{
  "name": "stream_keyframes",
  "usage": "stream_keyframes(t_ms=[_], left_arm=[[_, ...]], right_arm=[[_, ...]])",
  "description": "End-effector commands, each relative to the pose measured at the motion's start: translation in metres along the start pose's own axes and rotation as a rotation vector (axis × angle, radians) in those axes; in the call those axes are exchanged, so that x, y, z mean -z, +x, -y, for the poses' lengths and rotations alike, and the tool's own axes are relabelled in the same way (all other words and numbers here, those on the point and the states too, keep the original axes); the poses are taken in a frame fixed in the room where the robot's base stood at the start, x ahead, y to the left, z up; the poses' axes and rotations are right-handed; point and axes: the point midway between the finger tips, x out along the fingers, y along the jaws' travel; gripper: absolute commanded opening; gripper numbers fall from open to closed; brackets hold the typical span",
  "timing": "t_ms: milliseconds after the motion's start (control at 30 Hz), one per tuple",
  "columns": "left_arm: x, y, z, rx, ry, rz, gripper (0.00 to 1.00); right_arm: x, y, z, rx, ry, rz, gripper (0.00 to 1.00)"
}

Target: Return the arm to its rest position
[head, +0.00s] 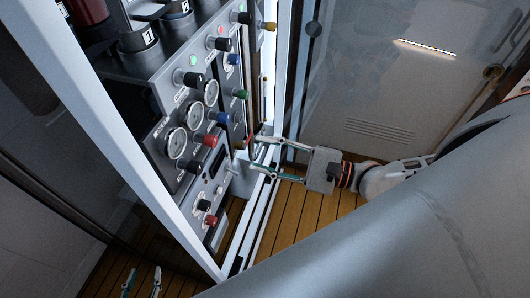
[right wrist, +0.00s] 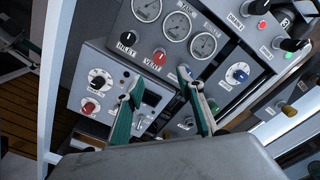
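My right arm (head: 385,180) comes in from the right in the head view. Its gripper (head: 252,154) is by the frame post at the right edge of the grey fill panel (head: 168,95). Its two fingers are spread with nothing visible between them. In the right wrist view, the fingers of this gripper (right wrist: 159,80) stand apart in front of the panel's lower knobs; I cannot tell whether they touch anything. Only the fingertips of my left gripper (head: 142,282) show at the bottom left of the head view, apart and empty. The rest of my left arm is hidden.
The panel carries several gauges (head: 176,143), coloured knobs (head: 211,221) and green lights. A white frame post (head: 150,205) stands in front of it. A glass door (head: 365,90) is at the right. Wooden floor (head: 300,210) lies below.

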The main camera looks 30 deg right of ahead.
Motion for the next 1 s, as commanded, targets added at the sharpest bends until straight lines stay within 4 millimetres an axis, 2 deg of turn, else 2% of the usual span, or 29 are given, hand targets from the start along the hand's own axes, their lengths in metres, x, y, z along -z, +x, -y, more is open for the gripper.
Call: stream_keyframes(t_ms=[333,467,567,633,767,867,1000], left_arm=[[0.0,0.0,0.0,0.0,-0.001,0.0,0.38],[0.0,0.0,0.0,0.0,-0.001,-0.001,0.38],[0.0,0.0,0.0,0.0,-0.001,-0.001,0.38],[0.0,0.0,0.0,0.0,-0.001,0.0,0.38],[0.0,0.0,0.0,0.0,-0.001,0.0,0.38],[0.0,0.0,0.0,0.0,-0.001,0.0,0.38],[0.0,0.0,0.0,0.0,-0.001,0.0,0.38]], right_arm=[[0.0,0.001,0.0,0.0,-0.003,0.0,0.38],[-0.005,0.007,-0.01,-0.004,-0.084,0.016,0.38],[-0.011,0.018,-0.029,-0.008,-0.27,0.037,0.38],[-0.014,0.029,-0.046,-0.007,-0.462,0.045,0.38],[-0.007,0.045,-0.076,-0.018,-0.863,0.006,0.38],[0.011,0.051,-0.095,-0.06,-1.167,-0.063,0.38],[0.052,0.046,-0.123,-0.209,-1.566,-0.19,0.38]])
